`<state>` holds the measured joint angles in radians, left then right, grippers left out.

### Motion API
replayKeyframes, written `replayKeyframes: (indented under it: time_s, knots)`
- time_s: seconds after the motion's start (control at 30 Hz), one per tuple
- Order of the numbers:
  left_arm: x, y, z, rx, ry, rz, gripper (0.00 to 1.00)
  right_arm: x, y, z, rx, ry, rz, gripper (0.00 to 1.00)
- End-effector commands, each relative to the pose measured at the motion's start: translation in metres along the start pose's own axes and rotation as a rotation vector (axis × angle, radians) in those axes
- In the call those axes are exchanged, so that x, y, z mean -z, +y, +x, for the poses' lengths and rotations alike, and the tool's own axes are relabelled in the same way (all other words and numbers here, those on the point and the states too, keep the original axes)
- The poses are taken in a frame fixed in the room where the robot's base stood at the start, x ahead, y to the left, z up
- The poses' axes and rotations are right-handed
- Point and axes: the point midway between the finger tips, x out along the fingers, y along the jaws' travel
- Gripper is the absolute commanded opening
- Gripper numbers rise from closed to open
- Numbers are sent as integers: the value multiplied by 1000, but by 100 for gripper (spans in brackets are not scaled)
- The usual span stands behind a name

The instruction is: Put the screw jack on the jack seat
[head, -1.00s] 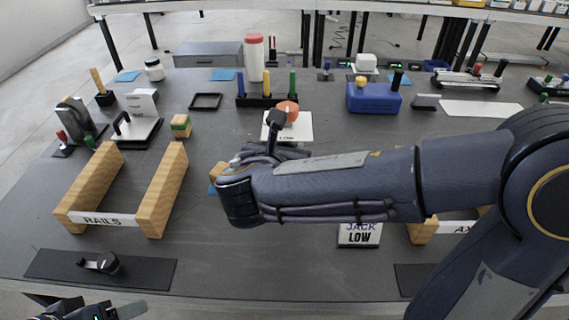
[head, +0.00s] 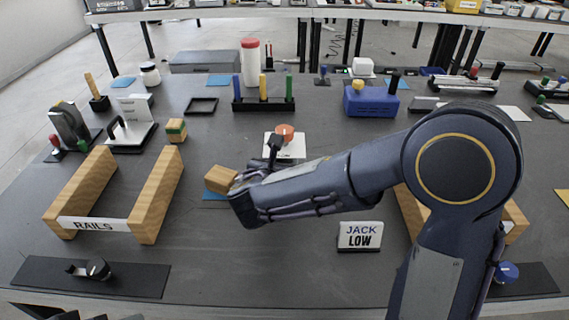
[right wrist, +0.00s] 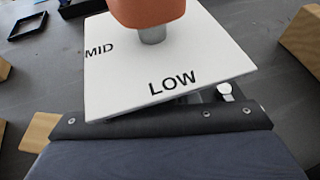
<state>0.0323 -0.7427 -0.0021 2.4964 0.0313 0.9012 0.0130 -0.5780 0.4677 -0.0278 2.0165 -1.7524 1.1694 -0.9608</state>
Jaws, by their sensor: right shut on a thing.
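The screw jack appears as an orange head on a metal post over a white plate marked LOW and MID (right wrist: 120,80). The head view shows its white plate (head: 296,151) beyond my right forearm. My right gripper (right wrist: 215,97) is shut on the screw jack; the plate hides most of the fingers and the grip. The plate looks tilted in the wrist view. A JACK LOW sign (head: 360,236) stands at the front, right of centre. I cannot pick out the jack seat with certainty; my arm covers part of the table. My left gripper is out of view.
The wooden RAILS stand (head: 160,190) is at left. Another wooden stand (head: 515,222) is partly hidden at right.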

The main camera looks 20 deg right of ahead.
Motion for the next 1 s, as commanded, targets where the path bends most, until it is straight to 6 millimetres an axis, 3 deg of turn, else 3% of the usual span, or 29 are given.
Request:
replayKeyframes:
  time_s: [0.2, 0.23, 0.4, 0.77, 1.0]
  knots:
    - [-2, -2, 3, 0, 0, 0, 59, 3, 0, 1, 0, -2, 1, 0]
    - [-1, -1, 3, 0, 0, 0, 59, 3, 0, 1, 0, 0, 0, 30]
    - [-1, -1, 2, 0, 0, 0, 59, 3, 0, 1, 0, 0, 0, 50]
    - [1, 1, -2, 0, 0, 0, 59, -2, 0, -4, -1, 0, 0, 50]
    - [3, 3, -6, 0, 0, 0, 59, -2, 1, -49, -6, -1, 0, 50]
